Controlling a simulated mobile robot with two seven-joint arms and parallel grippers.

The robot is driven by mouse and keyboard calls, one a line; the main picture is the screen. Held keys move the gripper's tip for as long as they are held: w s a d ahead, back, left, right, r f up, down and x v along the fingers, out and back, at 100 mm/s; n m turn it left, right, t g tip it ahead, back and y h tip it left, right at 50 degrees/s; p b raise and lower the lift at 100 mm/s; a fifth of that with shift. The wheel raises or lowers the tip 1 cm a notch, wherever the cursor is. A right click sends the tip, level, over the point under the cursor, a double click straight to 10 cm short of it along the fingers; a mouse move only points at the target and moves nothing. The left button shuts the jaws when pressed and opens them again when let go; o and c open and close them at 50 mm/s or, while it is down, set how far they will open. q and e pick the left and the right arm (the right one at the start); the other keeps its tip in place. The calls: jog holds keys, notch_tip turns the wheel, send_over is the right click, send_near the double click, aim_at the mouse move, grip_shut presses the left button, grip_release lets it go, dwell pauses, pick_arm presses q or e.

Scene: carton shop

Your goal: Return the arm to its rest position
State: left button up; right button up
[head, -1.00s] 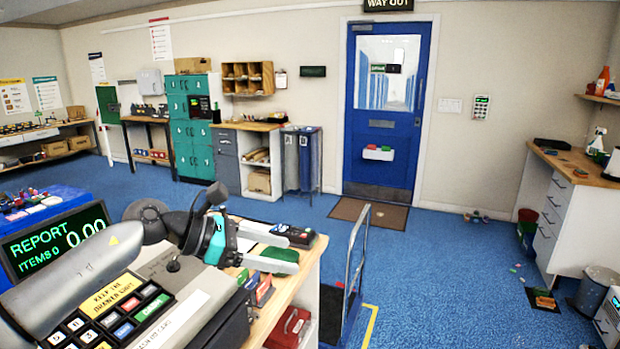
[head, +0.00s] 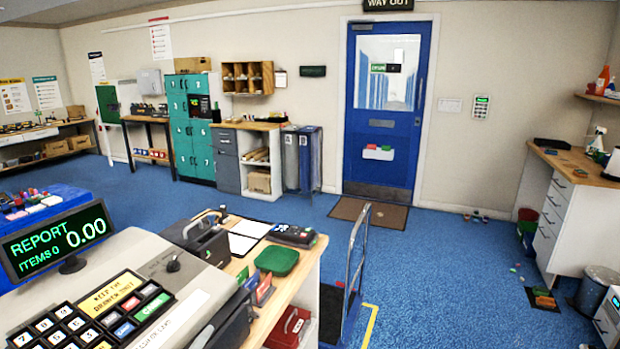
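Neither of my grippers nor any part of my arms shows in the head view now.
Behind the till are a black device (head: 200,240), a clipboard (head: 245,236), a card terminal (head: 292,235) and a green pad (head: 276,261). A trolley (head: 357,255) stands right of the counter. Blue floor (head: 440,270) is open towards the blue door (head: 388,110). A white drawer unit (head: 566,220) stands at right.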

pick_arm(q)
jog(key=s+a+f+n+g, duration=0.1)
jog(key=s+f+n+g, duration=0.4)
jog(key=s, duration=0.6)
jog(key=s+f+n+g, duration=0.2)
jog(key=s+f+g, duration=0.3)
jog(key=s+f, duration=0.5)
jog(key=s+f+g+b, duration=0.1)
jog(key=s+f+b, duration=0.15)
jog(key=f, duration=1.05)
jog(key=s+f+g+b, duration=0.1)
jog(key=f+b, duration=0.2)
jog(key=f, duration=0.9)
jog(key=s+a+f+b, duration=0.3)
jog(key=s+f+b, duration=0.2)
jog(key=s+f, duration=1)
notch_tip(320, 180, down, 4)
jog(key=shift+s+r+g+b, duration=0.1)
jog(key=shift+s+g+b, duration=0.1)
jog(key=shift+g+b, duration=0.2)
